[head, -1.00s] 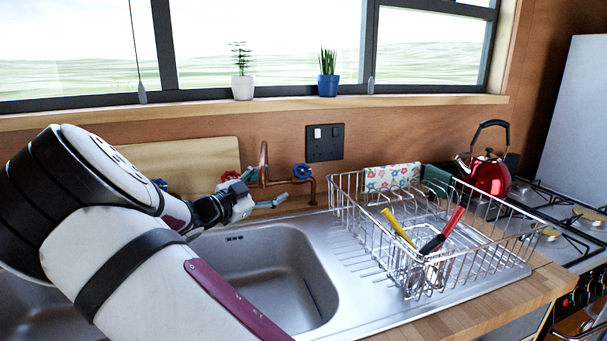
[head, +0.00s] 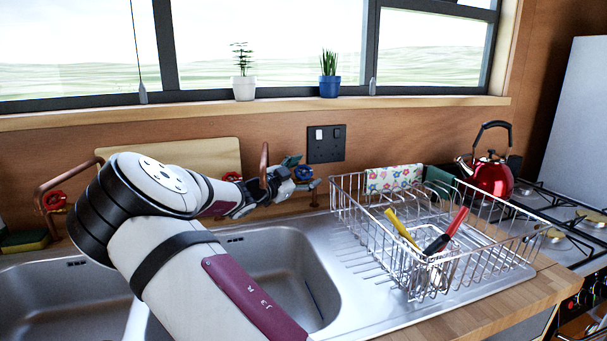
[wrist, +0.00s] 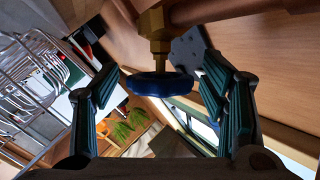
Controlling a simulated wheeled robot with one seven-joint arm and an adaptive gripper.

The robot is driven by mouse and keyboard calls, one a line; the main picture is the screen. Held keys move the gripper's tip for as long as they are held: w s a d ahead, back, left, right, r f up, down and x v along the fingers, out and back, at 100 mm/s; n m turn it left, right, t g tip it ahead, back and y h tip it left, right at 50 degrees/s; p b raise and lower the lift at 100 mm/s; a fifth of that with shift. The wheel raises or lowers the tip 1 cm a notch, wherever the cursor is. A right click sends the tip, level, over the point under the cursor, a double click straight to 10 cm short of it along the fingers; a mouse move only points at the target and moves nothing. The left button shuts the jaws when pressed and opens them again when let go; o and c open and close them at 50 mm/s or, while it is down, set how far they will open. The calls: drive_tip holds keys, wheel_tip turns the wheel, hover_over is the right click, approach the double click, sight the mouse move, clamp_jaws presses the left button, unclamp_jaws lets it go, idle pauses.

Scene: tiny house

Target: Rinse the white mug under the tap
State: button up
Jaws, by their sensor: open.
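The blue tap handle (wrist: 155,84) sits between the two spread fingers of my gripper (wrist: 160,100) in the wrist view, with its brass stem (wrist: 155,25) behind it. I cannot tell whether the fingers touch it. In the head view the same blue handle (head: 304,173) is at the back of the sink, with my open gripper (head: 297,172) at it. The copper spout (head: 264,160) rises just left, partly hidden by my arm. I see no white mug in either view.
A wire dish rack (head: 385,245) with yellow, red and black-handled items stands right of the sink. A red kettle (head: 492,175) is on the stove. Another copper tap with a red handle (head: 57,201) is at the left. A socket (head: 326,143) is on the back wall.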

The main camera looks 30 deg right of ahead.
drive_tip(key=c, duration=1.2)
drive_tip(key=shift+f+n+t, duration=0.1)
drive_tip(key=shift+n+t, duration=0.4)
drive_tip(key=shift+t, duration=0.1)
drive_tip(key=n+t+y+b, duration=0.1)
drive_tip(key=n+t, duration=0.3)
drive_tip(key=t, duration=0.1)
drive_tip(key=shift+s, duration=0.1)
drive_tip(key=shift+n+t+y, duration=1.5)
drive_tip(key=shift+n+t, duration=0.9)
drive_tip(key=shift+n, duration=0.2)
drive_tip(key=shift+n+t+y, duration=0.5)
drive_tip(key=shift+n+t, duration=0.1)
drive_tip(key=shift+n, duration=0.1)
drive_tip(key=o, duration=1.2)
